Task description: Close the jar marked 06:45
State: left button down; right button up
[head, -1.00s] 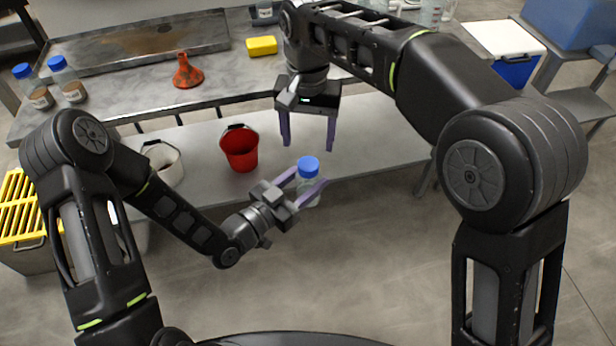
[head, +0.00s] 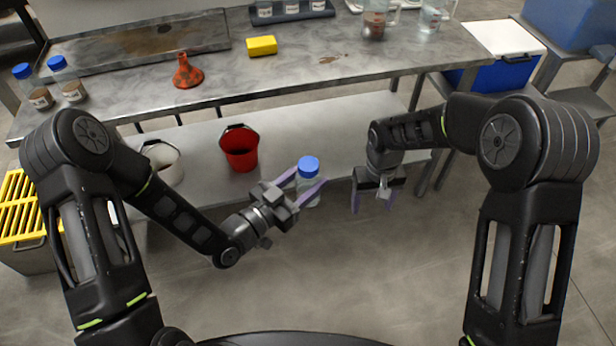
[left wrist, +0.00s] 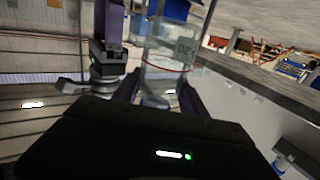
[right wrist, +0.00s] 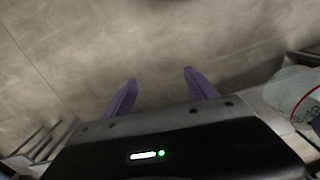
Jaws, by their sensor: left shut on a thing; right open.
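My left gripper (head: 306,187) is shut on a clear jar (head: 307,188), held upright in front of the bench. A blue lid (head: 308,164) sits on top of it; I cannot tell whether it is tight. In the left wrist view the jar (left wrist: 166,52) stands between the fingers. Its label is only partly legible and seems to begin with 06. My right gripper (head: 372,204) is open and empty, to the right of the jar and apart from it. In the right wrist view its fingers (right wrist: 160,85) are spread, and the jar (right wrist: 303,100) shows at the right edge.
Two blue-lidded jars (head: 70,88) stand at the bench's left end. An orange funnel (head: 187,74) and a yellow sponge (head: 262,45) are on the bench top (head: 320,85). A rack (head: 290,16) and glassware are behind. A red bucket (head: 240,150) is on the lower shelf.

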jog(key=s+a+f+m+y, duration=0.2)
jog(key=s+f, duration=0.5)
jog(key=s, duration=0.4)
jog(key=s+a+f+m+y, duration=0.2)
jog(key=s+f, duration=0.6)
jog(key=s, duration=0.4)
jog(key=shift+t, duration=0.4)
jog(key=shift+a, duration=0.1)
